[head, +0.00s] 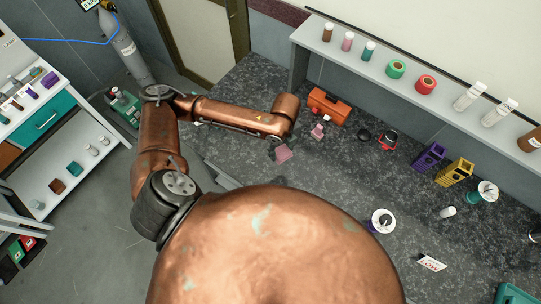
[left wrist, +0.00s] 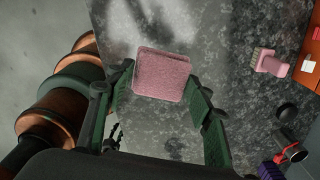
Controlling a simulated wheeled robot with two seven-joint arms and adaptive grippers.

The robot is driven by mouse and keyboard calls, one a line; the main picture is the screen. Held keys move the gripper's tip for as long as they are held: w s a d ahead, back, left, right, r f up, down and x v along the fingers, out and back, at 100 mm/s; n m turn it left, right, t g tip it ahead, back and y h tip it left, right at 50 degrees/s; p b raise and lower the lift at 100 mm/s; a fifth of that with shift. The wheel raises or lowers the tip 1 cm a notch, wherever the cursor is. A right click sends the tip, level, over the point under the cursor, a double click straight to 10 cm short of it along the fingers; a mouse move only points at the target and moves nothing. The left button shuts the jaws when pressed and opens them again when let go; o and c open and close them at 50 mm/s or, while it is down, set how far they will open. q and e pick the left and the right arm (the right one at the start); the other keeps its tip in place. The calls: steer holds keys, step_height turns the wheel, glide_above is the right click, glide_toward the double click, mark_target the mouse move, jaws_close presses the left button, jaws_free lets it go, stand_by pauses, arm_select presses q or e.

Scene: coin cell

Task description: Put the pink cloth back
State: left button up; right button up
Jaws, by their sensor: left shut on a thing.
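The pink cloth (head: 284,153) is a small, flat, roughly square pad seen above the dark speckled bench in the head view. In the left wrist view the pink cloth (left wrist: 162,76) sits between the two green-lined fingers of my left gripper (left wrist: 158,88), which is shut on it. In the head view my left gripper (head: 276,143) is mostly hidden under the end of its copper arm. I cannot tell exactly how high the cloth is above the bench. My right gripper does not show in either view.
An orange toolbox (head: 329,106) and a pink brush-like item (head: 318,131) stand close by on the bench (head: 235,150). Purple (head: 428,157) and yellow (head: 455,172) holders stand further right. A shelf (head: 400,85) with bottles and tape rolls runs along the back.

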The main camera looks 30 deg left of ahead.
arm_select(q)
steer(key=s+d+f+m+p, duration=0.25)
steer(key=s+m, duration=0.55)
steer(key=m, duration=0.6)
steer(key=w+a+f, duration=0.2)
steer(key=w, duration=0.1)
steer(key=w+a+f, duration=0.3)
steer(key=w, duration=0.1)
steer(key=w+a+f+p, duration=0.1)
steer(key=w+a+f, duration=0.2)
steer(key=shift+w+a+f, duration=0.25)
steer(key=shift+w, duration=0.05)
steer(key=shift+w+a+f, duration=0.25)
steer(key=shift+w+f, duration=0.05)
steer(key=shift+f, duration=1.75)
